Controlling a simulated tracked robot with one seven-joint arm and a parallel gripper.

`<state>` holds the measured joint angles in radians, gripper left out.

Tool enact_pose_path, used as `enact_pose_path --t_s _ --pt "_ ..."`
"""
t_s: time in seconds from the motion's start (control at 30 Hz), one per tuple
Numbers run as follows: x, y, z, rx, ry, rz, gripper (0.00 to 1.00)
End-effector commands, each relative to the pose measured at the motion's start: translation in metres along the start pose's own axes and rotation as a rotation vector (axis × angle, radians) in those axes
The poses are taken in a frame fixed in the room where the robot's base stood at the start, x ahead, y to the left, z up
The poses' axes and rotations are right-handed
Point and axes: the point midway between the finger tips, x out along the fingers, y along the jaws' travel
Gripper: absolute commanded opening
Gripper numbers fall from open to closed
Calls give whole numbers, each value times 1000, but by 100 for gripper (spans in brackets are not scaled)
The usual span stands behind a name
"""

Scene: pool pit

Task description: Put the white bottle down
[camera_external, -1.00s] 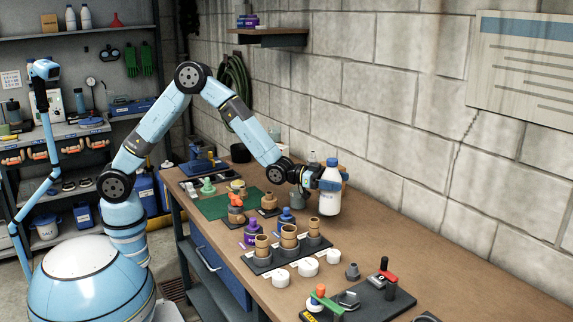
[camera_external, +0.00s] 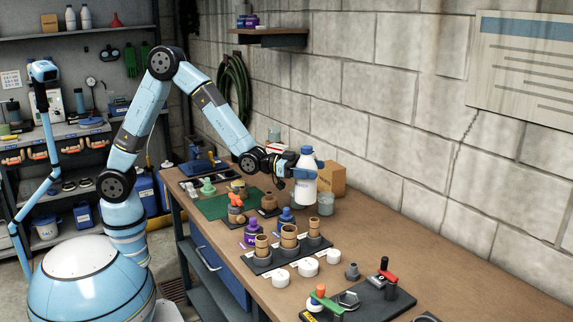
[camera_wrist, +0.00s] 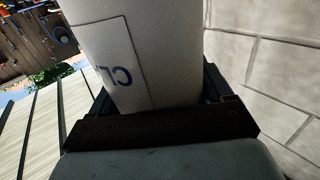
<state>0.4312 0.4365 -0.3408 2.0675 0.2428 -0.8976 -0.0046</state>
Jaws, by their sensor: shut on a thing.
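The white bottle (camera_external: 304,184) with a blue cap is upright in my gripper (camera_external: 297,172). My gripper is shut on its upper part, near the shoulder. The bottle appears to be held above the workbench (camera_external: 400,240), in front of a cardboard box and a grey cup; the exact gap under it is hard to tell. In the wrist view the white bottle (camera_wrist: 140,50) fills the middle, with part of a blue printed label showing. Its cap and base are out of that view.
A cardboard box (camera_external: 328,176) and a grey cup (camera_external: 325,204) stand close behind and beside the bottle. Blue (camera_external: 286,217) and purple (camera_external: 251,232) bottles and a holder with brown cups (camera_external: 289,237) stand in front.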

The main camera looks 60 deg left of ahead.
Motion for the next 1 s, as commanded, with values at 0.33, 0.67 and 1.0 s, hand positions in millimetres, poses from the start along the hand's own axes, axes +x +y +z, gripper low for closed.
enact_pose_path --t_s 0.33,0.67,1.0 --pt "27 43 -7 1 3 -120 24" --pt "40 84 -9 1 2 -247 24" --pt "41 133 -8 3 0 -379 24"
